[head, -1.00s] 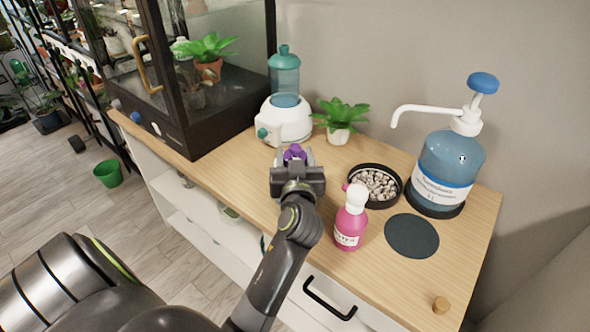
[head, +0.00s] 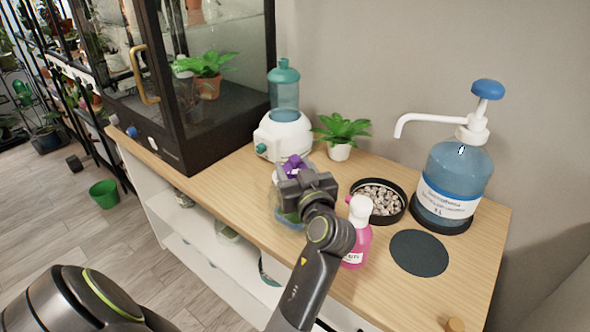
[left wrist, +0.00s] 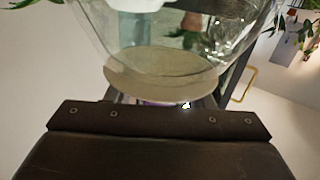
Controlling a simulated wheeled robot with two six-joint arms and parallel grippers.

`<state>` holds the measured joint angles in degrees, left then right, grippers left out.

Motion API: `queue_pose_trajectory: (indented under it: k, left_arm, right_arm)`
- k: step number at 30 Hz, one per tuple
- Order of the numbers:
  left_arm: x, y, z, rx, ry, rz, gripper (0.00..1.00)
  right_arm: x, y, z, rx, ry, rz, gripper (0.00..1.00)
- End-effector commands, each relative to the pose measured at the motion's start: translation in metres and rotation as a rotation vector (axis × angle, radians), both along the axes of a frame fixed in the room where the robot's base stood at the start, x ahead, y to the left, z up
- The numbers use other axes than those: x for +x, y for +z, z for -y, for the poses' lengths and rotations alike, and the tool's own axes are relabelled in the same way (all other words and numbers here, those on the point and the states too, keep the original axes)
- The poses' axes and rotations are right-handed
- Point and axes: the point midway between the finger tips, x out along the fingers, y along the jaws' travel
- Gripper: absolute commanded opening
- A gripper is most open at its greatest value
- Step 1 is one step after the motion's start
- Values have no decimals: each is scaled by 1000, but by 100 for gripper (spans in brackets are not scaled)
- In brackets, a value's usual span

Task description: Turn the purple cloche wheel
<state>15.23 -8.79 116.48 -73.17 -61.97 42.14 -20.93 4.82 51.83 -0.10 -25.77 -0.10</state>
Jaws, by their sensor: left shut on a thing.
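The purple cloche wheel (head: 293,162) shows at the tip of my left gripper (head: 291,171) in the head view, partly covered by its jaws. The gripper is shut on it. Below and left of the gripper, part of the clear glass cloche (head: 284,208) shows on the wooden cabinet top. In the left wrist view, the curved glass (left wrist: 178,45) fills the upper middle, with a pale round disc (left wrist: 165,78) seen through or against it. A sliver of purple wheel (left wrist: 160,102) shows between the jaws there. My right gripper is not in view.
A pink spray bottle (head: 358,242) stands close to the right of my left arm. A dark bowl of pebbles (head: 381,201), a potted plant (head: 341,135), a white-based teal bottle device (head: 283,135) and a large blue pump bottle (head: 450,185) stand around. A dark terrarium (head: 200,120) is behind left.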

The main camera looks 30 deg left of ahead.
Motion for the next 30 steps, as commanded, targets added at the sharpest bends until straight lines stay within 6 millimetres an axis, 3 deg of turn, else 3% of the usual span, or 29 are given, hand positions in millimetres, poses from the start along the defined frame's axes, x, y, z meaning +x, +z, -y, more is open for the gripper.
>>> queue_pose_trajectory:
  k: [1, 6, 16, 30]
  left_arm:
    - [0, 0, 0, 1, 0, 0, 51]
    - [0, 0, 0, 1, 0, 0, 70]
    - [0, 5, 0, 1, -1, 2, 70]
    - [0, 87, 0, 1, -1, 6, 70]
  right_arm:
    - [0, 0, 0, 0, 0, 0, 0]
    - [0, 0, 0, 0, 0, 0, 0]
    - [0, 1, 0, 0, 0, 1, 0]
    - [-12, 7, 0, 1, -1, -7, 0]
